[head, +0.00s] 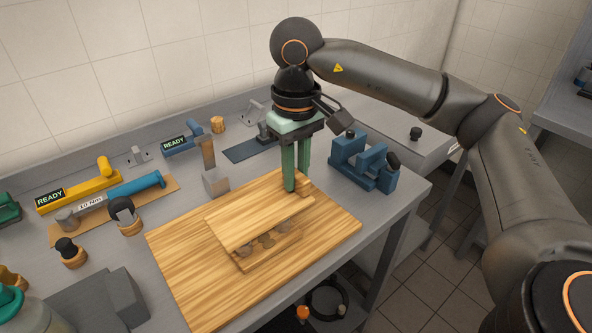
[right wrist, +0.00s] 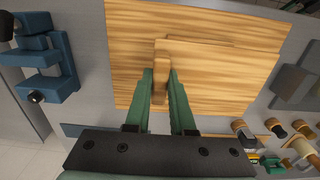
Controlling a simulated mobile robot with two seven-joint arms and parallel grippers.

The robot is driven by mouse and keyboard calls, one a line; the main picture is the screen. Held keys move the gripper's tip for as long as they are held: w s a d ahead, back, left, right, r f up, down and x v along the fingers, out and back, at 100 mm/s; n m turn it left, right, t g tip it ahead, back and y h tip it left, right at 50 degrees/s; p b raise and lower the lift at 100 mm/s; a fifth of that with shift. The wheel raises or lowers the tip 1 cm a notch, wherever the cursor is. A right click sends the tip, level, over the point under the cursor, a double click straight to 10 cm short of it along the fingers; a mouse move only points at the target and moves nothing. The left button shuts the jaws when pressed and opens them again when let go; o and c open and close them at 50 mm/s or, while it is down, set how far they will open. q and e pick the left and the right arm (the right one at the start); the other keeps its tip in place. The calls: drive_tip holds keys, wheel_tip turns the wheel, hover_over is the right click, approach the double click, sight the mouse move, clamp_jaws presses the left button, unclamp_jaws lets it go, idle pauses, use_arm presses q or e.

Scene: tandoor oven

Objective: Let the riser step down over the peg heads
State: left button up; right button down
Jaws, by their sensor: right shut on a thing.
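The riser step (head: 258,224) is a light wooden slab over a wooden board, with a narrow block at its far end. My right gripper (head: 296,186) points down and is shut on that block; the right wrist view also shows the riser step (right wrist: 210,62) with the block between the green fingers (right wrist: 161,88). Below the slab's near edge is a lower wooden piece (head: 272,256). Several dull round peg heads (head: 268,242) show in the gap between them. The slab hides the rest, and I cannot tell whether it touches the heads. My left gripper is not in view.
The board (head: 180,262) lies on a grey bench with bare wood left of the riser. A blue fixture (head: 364,165) stands right of the gripper. Yellow and blue tools (head: 80,193) lie at the left.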

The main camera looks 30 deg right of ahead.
drive_tip(key=shift+f+b, duration=0.65)
drive_tip(key=shift+f, duration=0.15)
drive_tip(key=c, duration=0.7)
unclamp_jaws()
drive_tip(key=shift+r+p, duration=3)
drive_tip(key=shift+r, duration=1.1)
drive_tip(key=shift+f, duration=0.1)
